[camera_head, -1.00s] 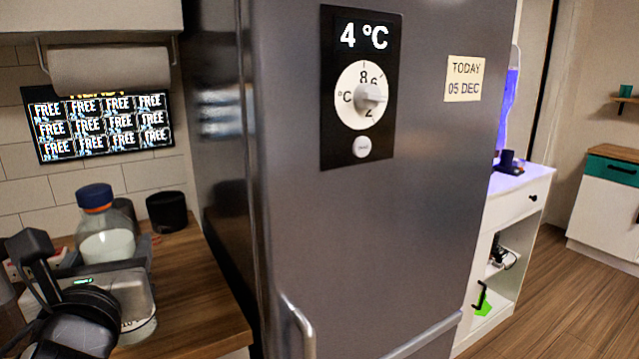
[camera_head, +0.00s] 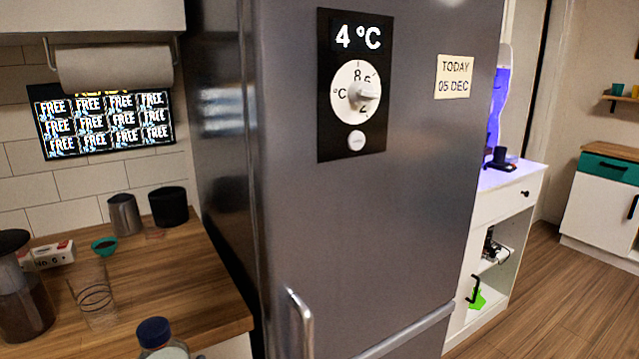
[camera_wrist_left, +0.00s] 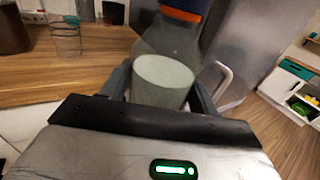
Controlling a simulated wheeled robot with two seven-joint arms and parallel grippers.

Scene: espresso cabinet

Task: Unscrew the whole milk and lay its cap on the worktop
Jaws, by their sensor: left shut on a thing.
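The milk bottle is clear with white milk inside (camera_wrist_left: 165,80). Its blue cap (camera_head: 154,331) is on top, at the bottom edge of the head view, with the rest of the bottle cut off below. In the left wrist view an orange ring (camera_wrist_left: 181,15) shows at its neck. My left gripper (camera_wrist_left: 163,92) is shut on the bottle's body, a finger on each side, and holds it tilted in that view. The wooden worktop (camera_head: 205,285) lies behind it, with bare wood at its right part. My right gripper is not in view.
On the worktop stand a clear glass (camera_head: 95,298), a grinder-like jar (camera_head: 22,300), a small teal bowl (camera_head: 104,246), a metal jug (camera_head: 124,214) and a black canister (camera_head: 168,206). The grey fridge (camera_head: 300,220) rises right of the worktop.

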